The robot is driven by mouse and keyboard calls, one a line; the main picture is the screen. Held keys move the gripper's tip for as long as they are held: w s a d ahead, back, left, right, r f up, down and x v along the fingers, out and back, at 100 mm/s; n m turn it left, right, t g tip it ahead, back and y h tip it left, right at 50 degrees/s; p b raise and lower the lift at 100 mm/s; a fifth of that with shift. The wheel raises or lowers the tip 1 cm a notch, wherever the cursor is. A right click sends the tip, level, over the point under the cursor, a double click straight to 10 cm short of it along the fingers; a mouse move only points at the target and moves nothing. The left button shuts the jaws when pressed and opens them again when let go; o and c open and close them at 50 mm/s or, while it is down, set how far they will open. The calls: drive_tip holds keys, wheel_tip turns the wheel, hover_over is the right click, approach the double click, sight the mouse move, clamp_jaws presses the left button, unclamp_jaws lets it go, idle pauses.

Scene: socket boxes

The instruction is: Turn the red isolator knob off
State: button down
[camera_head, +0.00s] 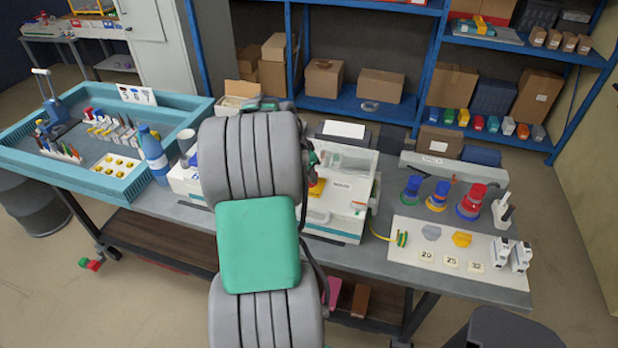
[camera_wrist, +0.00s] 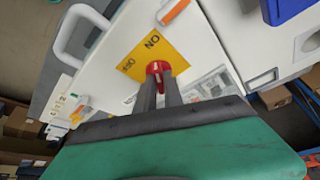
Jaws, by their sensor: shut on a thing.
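The red isolator knob (camera_wrist: 157,67) sits on a yellow plate (camera_wrist: 143,50) on the front of a white box in the wrist view. The plate bears the word ON and a second, smaller marking at its left that is hard to read. My gripper (camera_wrist: 160,82) has its two dark fingers closed on the knob, one on each side. They hide part of the knob, so I cannot tell its exact angle.
A white handle (camera_wrist: 72,38) sticks out of the box near the plate. Blue shelves (camera_head: 480,42) stand behind.

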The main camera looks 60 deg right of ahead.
drive_tip(key=n+b, duration=0.1)
drive_tip(key=n, duration=0.1)
drive_tip(key=n+t+b, duration=0.1)
drive_tip(key=shift+s+f+n+h, duration=0.1)
drive_tip(key=shift+f+n+h, duration=0.05)
drive_tip(key=shift+n+h, duration=0.2)
drive_tip(key=n+t+b, duration=0.1)
drive_tip(key=n+b, duration=0.1)
drive_tip(key=n, duration=0.1)
drive_tip(key=shift+s+n+t, duration=0.15)
drive_tip(key=shift+n+t, duration=0.2)
drive_tip(key=shift+t, duration=0.05)
drive_tip(key=n+t+y+b, duration=0.1)
drive_tip(key=n, duration=0.2)
drive_tip(key=shift+d+n, duration=0.1)
drive_tip(key=shift+n, duration=0.2)
drive_tip(key=shift+s+r+n+t+y, duration=0.1)
drive_tip(key=shift+n+t+y, duration=0.25)
drive_tip(key=shift+n, duration=0.7)
drive_tip(key=shift+r+n+t+y, duration=0.1)
drive_tip(key=shift+n+t, duration=0.35)
drive_tip(key=shift+n, duration=0.6)
drive_tip(key=c, duration=1.5)
unclamp_jaws()
drive_tip(key=shift+o, duration=0.2)
